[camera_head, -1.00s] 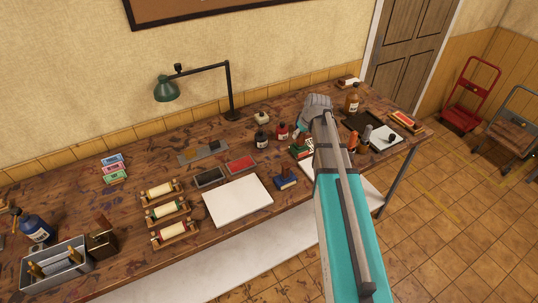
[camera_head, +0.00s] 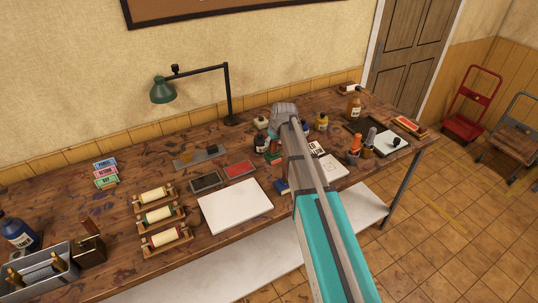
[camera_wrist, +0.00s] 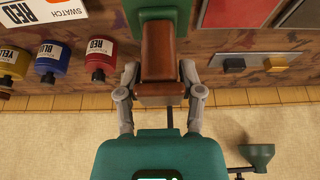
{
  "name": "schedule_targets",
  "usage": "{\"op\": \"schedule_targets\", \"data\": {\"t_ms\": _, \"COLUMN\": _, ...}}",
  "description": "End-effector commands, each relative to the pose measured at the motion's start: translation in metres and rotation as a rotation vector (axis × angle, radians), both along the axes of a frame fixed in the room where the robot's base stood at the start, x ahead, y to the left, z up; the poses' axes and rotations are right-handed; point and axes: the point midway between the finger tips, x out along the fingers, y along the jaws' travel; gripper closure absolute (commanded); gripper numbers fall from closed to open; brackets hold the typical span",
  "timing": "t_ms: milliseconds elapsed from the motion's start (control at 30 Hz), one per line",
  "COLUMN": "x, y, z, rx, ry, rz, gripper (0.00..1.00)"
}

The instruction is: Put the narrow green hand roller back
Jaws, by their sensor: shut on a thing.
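In the wrist view, my gripper (camera_wrist: 159,74) is shut on the brown handle (camera_wrist: 160,52) of the hand roller. Its wide green part (camera_wrist: 160,18) lies beyond the fingers and is cut off by the top edge, so I cannot see its full width. In the head view my arm crosses the bench and hides most of my gripper. A small green part (camera_head: 272,158) shows just left of my arm, above the bench, and appears to be the held roller.
Left of my arm are a white sheet (camera_head: 236,206), a red slab (camera_head: 241,169) and a dark slab (camera_head: 206,181). Three cradled rollers (camera_head: 160,214) stand further left. A lamp (camera_head: 163,90) stands behind. Ink bottles, including a yellow one (camera_head: 321,122), stand close behind my arm.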

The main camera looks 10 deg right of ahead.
Motion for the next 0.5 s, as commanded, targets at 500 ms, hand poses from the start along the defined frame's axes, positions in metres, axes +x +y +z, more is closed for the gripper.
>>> {"op": "schedule_targets", "data": {"t_ms": 500, "x": 0.0043, "y": 0.0056, "z": -0.0076, "rx": 0.0, "ry": -0.001, "rz": 0.0, "gripper": 0.99}}
